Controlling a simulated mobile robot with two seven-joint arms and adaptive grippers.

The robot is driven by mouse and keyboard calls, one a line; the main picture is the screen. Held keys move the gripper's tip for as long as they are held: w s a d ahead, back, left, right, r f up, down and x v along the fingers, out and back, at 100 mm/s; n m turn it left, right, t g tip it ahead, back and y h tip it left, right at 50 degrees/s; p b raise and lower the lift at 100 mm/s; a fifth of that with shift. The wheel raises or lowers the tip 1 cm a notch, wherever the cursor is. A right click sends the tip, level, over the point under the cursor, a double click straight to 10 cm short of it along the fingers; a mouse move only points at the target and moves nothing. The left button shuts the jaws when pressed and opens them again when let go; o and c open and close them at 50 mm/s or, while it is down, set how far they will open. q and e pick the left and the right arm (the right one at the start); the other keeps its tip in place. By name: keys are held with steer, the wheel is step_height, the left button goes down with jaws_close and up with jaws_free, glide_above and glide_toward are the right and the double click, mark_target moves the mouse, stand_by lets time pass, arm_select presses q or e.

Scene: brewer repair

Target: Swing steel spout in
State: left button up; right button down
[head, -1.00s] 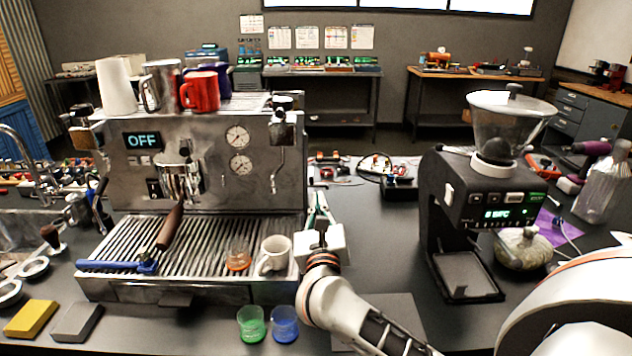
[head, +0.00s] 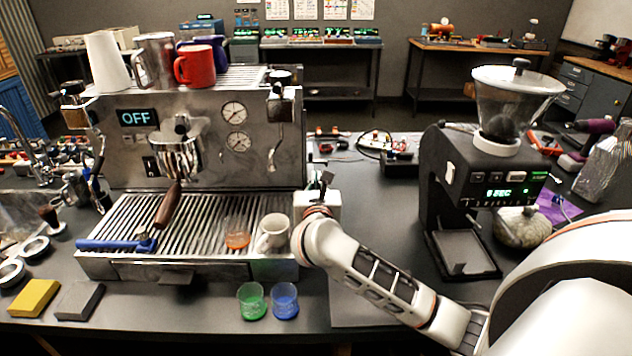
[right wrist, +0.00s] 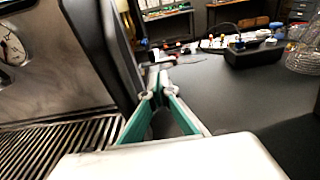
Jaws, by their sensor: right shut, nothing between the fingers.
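The steel spout (head: 274,150) is a thin metal wand that hangs at the right end of the espresso machine's front panel (head: 215,150), over the drip tray (head: 200,215). My right gripper (head: 325,180) is beside the machine's right front corner, to the right of the spout and apart from it in the head view. In the right wrist view, its green-sided fingers (right wrist: 153,80) meet at the tips with nothing between them. A dark upright shape stands close to their left there; I cannot tell what it is. The spout is not clearly visible in that view. My left gripper is out of view.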

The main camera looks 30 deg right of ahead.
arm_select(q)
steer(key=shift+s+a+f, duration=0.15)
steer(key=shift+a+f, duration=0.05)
arm_select(e)
steer(key=x, duration=0.6)
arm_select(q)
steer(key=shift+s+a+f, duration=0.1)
arm_select(e)
steer(key=shift+w+d, duration=0.1)
